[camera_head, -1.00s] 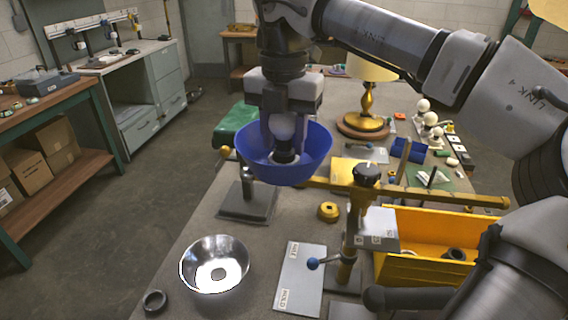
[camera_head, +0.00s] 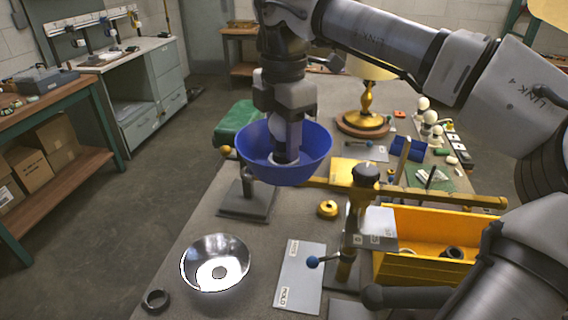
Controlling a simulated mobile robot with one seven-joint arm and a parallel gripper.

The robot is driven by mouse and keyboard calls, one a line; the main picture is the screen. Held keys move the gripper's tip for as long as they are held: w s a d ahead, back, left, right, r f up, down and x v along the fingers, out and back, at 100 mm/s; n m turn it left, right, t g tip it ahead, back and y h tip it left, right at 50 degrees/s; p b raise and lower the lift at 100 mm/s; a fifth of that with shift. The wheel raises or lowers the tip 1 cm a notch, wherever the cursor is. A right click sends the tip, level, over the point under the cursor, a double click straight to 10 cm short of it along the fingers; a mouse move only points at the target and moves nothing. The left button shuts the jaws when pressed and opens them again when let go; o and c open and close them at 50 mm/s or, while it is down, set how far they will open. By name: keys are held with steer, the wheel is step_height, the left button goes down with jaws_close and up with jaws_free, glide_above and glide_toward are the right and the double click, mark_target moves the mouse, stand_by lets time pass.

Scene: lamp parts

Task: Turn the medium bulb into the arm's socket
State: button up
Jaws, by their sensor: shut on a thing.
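A blue bowl-shaped shade (camera_head: 313,160) sits open side up at the left end of the yellow arm (camera_head: 430,194). My gripper (camera_head: 285,157) points straight down into the shade, its fingers inside the rim. It is shut on the medium bulb (camera_head: 275,161), of which only a little white shows beside and below the fingers. The arm's socket is hidden by the shade and the fingers, so I cannot tell how deep the bulb sits in it.
A polished metal bowl (camera_head: 215,248) and a dark ring (camera_head: 156,300) lie front left. A yellow bin (camera_head: 420,268) stands right. A brass lamp (camera_head: 367,105) and several white bulbs (camera_head: 423,104) are behind. A black-knobbed post (camera_head: 365,175) stands close right of the shade.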

steer(key=m, duration=0.6)
steer(key=shift+f, duration=0.1)
steer(key=m, duration=0.7)
steer(key=shift+p, duration=0.4)
steer(key=o, duration=0.7)
steer(key=shift+o, duration=0.2)
steer(key=n, duration=0.3)
steer(key=shift+p, duration=0.3)
steer(key=n, duration=0.4)
